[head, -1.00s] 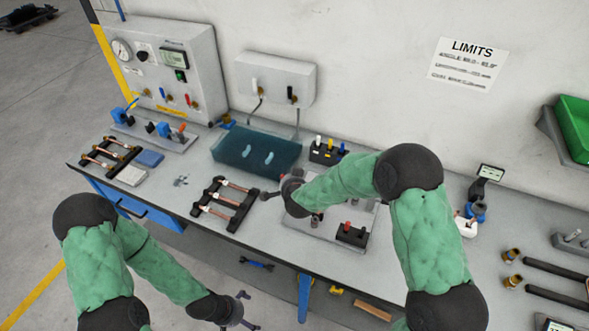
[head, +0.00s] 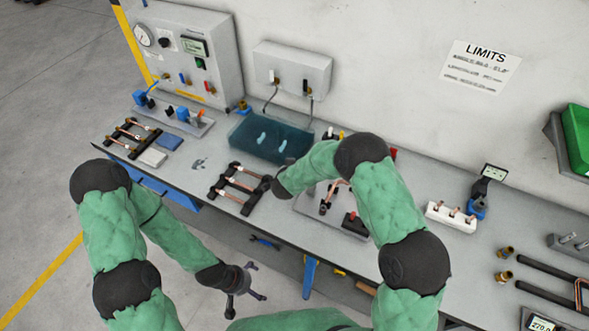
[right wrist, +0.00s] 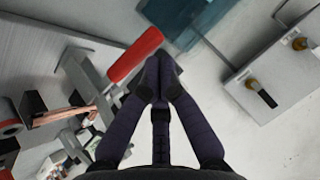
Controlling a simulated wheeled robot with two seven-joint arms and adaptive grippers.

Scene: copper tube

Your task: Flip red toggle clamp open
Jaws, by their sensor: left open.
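In the right wrist view a toggle clamp with a red handle (right wrist: 135,55) and grey metal body (right wrist: 85,78) lies left of my right gripper (right wrist: 160,77). The gripper's dark fingers are drawn together at the tips, with nothing visible between them. The tips are right beside the handle; I cannot tell whether they touch it. In the head view my right arm partly covers the clamp plate (head: 307,211), and the right fingertips are unclear. My left gripper (head: 258,281) is open and empty, low in front of the bench.
A black rack (head: 235,187) with copper tubes and a blue translucent tray (head: 262,142) stand left of and behind the clamp plate. A black block with a red top (head: 351,217) sits at the plate's front. A white holder (head: 450,216) stands to the right.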

